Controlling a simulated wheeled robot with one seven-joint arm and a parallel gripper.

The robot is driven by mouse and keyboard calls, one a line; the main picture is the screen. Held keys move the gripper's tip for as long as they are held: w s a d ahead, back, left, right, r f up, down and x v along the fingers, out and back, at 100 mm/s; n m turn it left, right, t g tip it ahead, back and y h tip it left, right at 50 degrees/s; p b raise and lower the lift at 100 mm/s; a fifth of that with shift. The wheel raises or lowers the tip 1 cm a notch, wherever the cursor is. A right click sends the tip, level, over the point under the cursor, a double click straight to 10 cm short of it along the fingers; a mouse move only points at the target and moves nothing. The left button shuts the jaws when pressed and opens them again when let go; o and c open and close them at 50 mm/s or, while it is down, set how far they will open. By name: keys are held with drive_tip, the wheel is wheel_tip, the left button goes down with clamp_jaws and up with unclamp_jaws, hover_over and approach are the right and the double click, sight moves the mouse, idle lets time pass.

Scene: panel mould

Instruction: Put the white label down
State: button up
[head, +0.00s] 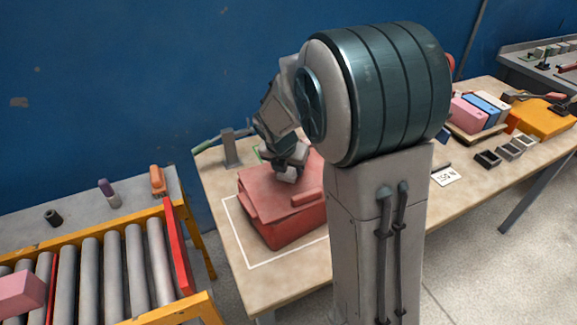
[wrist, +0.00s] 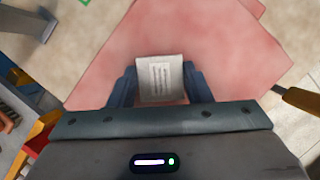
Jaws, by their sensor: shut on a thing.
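In the wrist view the white label (wrist: 160,78) with grey printed lines sits between the two fingers of my gripper (wrist: 160,88). The gripper is shut on it. Below it is the pink-red top of the red box (wrist: 215,45); I cannot tell whether the label touches it. In the head view my gripper (head: 287,170) is over the red box (head: 288,222), and a small pale part shows at its tip. The red box stands inside a white outline on the table. My arm hides part of the table behind it.
A roller conveyor (head: 105,265) with a yellow frame stands at left, with a pink block (head: 20,292) on it. On the table (head: 285,285) at right are coloured blocks (head: 480,108), small dark frames (head: 505,150), a white card (head: 446,175) and an orange bin (head: 543,118).

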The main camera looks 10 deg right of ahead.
drive_tip(key=shift+f, duration=0.2)
drive_tip(key=o, duration=1)
drive_tip(key=shift+c, duration=0.2)
drive_tip(key=v, duration=1.1)
drive_tip(key=s+d+f+m+y, duration=0.1)
drive_tip(key=s+d+m+y, duration=0.1)
drive_tip(key=s+m, duration=1.8)
drive_tip(key=shift+s+d+f+m+g, duration=0.15)
drive_tip(key=shift+f+m+g, duration=0.15)
drive_tip(key=shift+m, duration=4.5)
